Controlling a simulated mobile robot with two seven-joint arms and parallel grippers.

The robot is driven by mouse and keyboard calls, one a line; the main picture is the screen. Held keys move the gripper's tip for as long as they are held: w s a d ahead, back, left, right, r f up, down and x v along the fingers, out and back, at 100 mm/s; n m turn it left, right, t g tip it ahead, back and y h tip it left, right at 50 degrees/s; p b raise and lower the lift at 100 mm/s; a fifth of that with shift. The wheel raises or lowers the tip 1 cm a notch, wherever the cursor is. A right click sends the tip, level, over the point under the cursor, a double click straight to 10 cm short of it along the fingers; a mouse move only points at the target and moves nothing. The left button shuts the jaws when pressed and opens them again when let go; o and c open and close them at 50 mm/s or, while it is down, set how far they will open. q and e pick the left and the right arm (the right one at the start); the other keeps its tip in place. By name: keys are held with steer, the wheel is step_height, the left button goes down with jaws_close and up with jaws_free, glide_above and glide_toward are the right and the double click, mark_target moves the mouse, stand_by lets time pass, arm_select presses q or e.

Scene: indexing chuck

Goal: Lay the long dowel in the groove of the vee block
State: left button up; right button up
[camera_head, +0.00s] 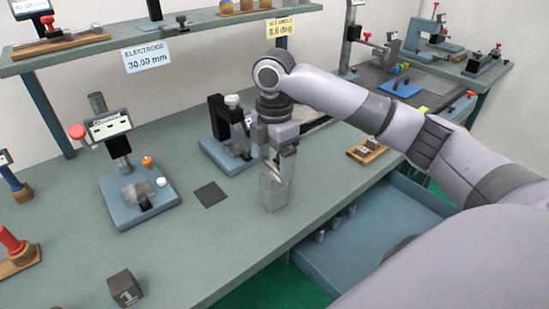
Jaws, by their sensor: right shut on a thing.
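My right gripper (278,172) reaches down over the middle of the bench, near its front edge. It is shut on a grey metal block (273,194) with an upright, box-like shape. The block's lower end is at or just above the bench top; I cannot tell whether it touches. I cannot make out a vee groove on it from this side. No long dowel can be clearly picked out. Several short grey cylinders (320,236) stand in the open blue drawer (395,215) below the bench. My left gripper is not in view.
A dark square pad (210,194) lies left of the gripper. A cube marked 1 (125,288) is at the front left. The bench front between is clear.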

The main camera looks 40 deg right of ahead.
steer(key=shift+f, duration=0.55)
stand_by(0.8)
steer(key=o, duration=1)
step_height(320, 180, up, 7)
steer(key=shift+r, duration=0.1)
steer(key=shift+s, duration=0.1)
